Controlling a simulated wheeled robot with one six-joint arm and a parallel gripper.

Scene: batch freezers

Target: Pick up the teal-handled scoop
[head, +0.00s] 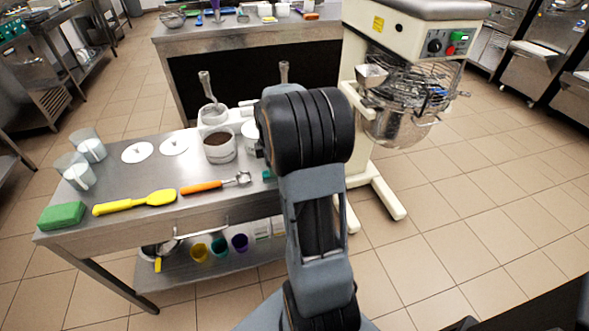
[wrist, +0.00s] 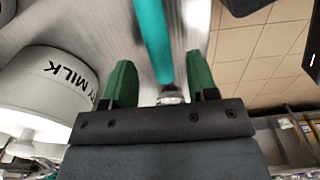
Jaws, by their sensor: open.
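The teal-handled scoop (wrist: 153,38) shows in the wrist view, its teal handle running from the top edge down between my fingers. A shiny metal part of it sits at the handle's lower end, close to the gripper's palm. My gripper (wrist: 160,78) is open, with one green finger on each side of the scoop and a visible gap on both sides. In the head view only a small teal bit (head: 268,175) shows at the table's right end; my arm hides the rest and the gripper.
A white tub lettered "RY MILK" (wrist: 45,92) stands close to the left finger. On the steel table (head: 130,185) lie an orange-handled scoop (head: 205,186), a yellow spatula (head: 135,203) and a green sponge (head: 62,215). A mixer (head: 400,70) stands behind, right.

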